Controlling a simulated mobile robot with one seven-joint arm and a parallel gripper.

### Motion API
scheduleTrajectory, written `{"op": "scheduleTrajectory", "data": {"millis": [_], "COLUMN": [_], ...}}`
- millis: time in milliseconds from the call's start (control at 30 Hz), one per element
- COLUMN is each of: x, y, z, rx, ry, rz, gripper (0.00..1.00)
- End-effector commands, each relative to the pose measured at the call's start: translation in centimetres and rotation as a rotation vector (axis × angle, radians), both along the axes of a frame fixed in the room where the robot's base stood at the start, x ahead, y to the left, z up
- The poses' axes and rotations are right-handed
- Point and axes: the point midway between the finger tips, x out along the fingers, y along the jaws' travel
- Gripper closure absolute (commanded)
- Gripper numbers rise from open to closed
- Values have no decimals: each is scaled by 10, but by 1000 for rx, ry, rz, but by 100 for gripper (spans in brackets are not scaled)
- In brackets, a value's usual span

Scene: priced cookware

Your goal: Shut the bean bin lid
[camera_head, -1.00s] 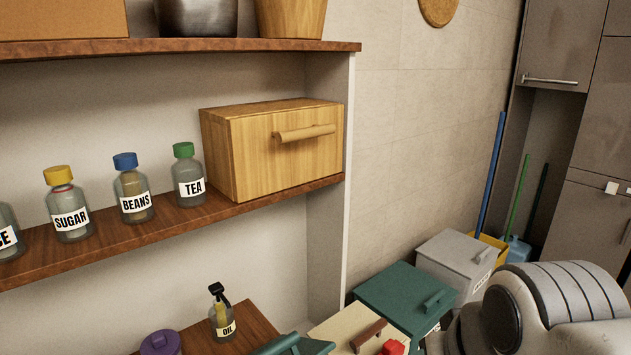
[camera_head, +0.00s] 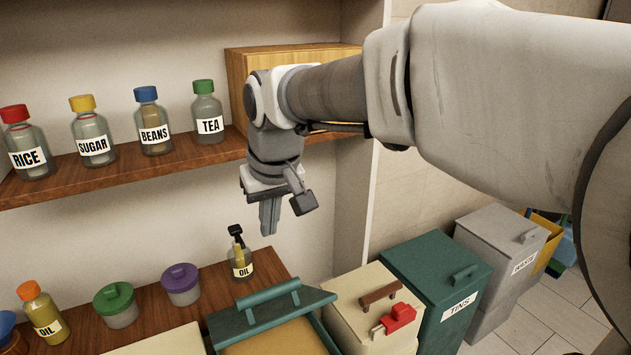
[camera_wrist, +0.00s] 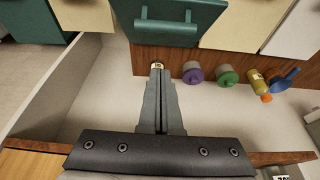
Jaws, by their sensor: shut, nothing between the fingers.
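A bin with a raised teal lid (camera_head: 240,318) stands at the bottom middle of the head view. A teal bar handle is on this lid, and a tan surface (camera_head: 275,341) shows in front of it. I can read no label on this bin, so I cannot confirm it is the bean bin. The teal lid also shows at the top of the wrist view (camera_wrist: 190,14). My gripper (camera_head: 269,228) points down, shut and empty, above and behind the lid, apart from it. Its fingers show in the wrist view (camera_wrist: 157,72).
The oil bottle (camera_head: 242,262) stands on the lower wooden shelf below my gripper, beside purple (camera_head: 181,285) and green-lidded (camera_head: 116,305) pots. A cream bin (camera_head: 355,326) with a red clip, the green tins bin (camera_head: 430,270) and a grey waste bin (camera_head: 500,245) stand right.

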Motion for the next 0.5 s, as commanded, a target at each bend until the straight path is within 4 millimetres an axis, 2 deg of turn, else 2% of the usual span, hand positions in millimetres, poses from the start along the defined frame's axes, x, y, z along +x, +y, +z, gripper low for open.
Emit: {"op": "scheduleTrajectory", "data": {"millis": [100, 267, 500], "x": [2, 6, 19], "y": [10, 13, 21], "z": [-5, -21, -69], "rx": [-4, -5, -7], "ry": [3, 5, 9], "rz": [14, 15, 14], "gripper": [100, 100, 100]}}
